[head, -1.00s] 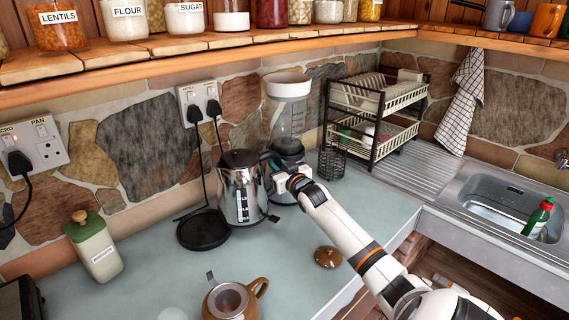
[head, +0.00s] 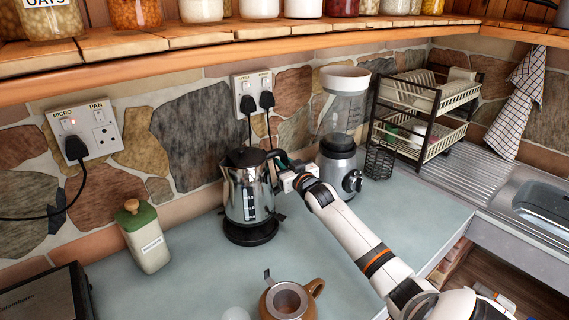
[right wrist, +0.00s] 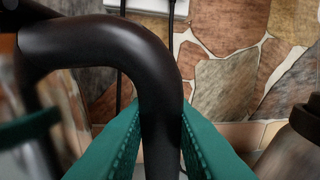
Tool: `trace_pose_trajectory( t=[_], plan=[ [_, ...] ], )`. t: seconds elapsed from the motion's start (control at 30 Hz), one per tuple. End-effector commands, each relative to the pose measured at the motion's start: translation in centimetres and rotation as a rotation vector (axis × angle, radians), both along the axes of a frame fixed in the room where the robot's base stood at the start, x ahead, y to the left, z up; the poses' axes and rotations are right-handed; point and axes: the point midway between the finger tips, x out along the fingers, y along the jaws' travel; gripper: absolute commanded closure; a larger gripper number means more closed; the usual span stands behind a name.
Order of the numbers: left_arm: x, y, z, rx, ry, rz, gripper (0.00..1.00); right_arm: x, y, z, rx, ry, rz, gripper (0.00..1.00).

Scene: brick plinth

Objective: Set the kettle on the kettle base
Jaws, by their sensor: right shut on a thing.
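The steel kettle (head: 243,190) with a black lid and handle stands upright directly over the round black kettle base (head: 250,236) in the head view. Its bottom is at the base's top; I cannot tell whether it rests fully or sits a hair above. My right gripper (head: 287,172) comes from the right and is shut on the kettle's handle. In the right wrist view the dark handle (right wrist: 160,90) runs down between the green finger pads. The kettle body hides the back of the base. My left gripper is not in view.
A blender (head: 338,150) stands just right of my gripper. A brown teapot (head: 290,300) is at the front, and a green-lidded canister (head: 146,240) stands left. Wall sockets (head: 253,95) with black plugs are behind. The counter (head: 200,265) between canister and teapot is clear.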

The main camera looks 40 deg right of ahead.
Motion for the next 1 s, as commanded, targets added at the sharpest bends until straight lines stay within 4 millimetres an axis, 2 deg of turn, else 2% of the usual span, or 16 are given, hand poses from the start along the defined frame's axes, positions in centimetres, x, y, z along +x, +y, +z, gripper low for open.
trace_pose_trajectory(
  t=[0.03, 0.2, 0.4, 1.0],
  plan=[
    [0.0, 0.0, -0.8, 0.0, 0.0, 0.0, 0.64, 0.0, 0.0, -0.5, 0.003, -0.011, 0.001, 1.0],
    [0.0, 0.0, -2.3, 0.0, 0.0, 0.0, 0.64, 0.0, 0.0, -2.1, 0.003, -0.011, 0.001, 1.0],
    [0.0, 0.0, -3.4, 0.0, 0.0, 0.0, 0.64, 0.0, 0.0, -3.3, 0.003, -0.012, 0.001, 1.0],
    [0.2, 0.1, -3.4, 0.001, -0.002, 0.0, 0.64, 0.0, 0.0, -3.4, 0.003, -0.012, 0.001, 1.0]
  ],
)
